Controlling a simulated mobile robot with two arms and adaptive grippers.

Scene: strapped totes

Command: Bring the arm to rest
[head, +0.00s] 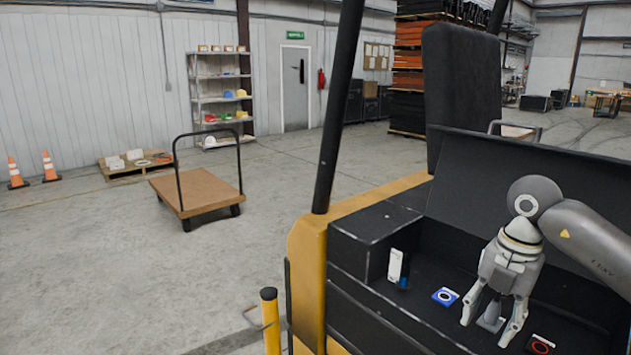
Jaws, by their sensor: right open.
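My right arm (590,238) comes in from the right edge. Its gripper (491,334) points down over the black panel of a yellow and black vehicle (310,255). The two fingers are spread apart. A small grey piece (491,318) on the panel shows between the fingers; I cannot tell whether they touch it. A blue square with a white ring (445,296) lies left of the gripper, and a dark square with a red ring (541,345) lies right of it. My left gripper is out of view.
A white upright piece (396,267) stands on the panel's left part. A black post (338,110) and a black seat back (463,95) rise nearby. A yellow bollard (270,318) stands at front. A platform cart (200,190) and orange cones (49,166) stand on open floor.

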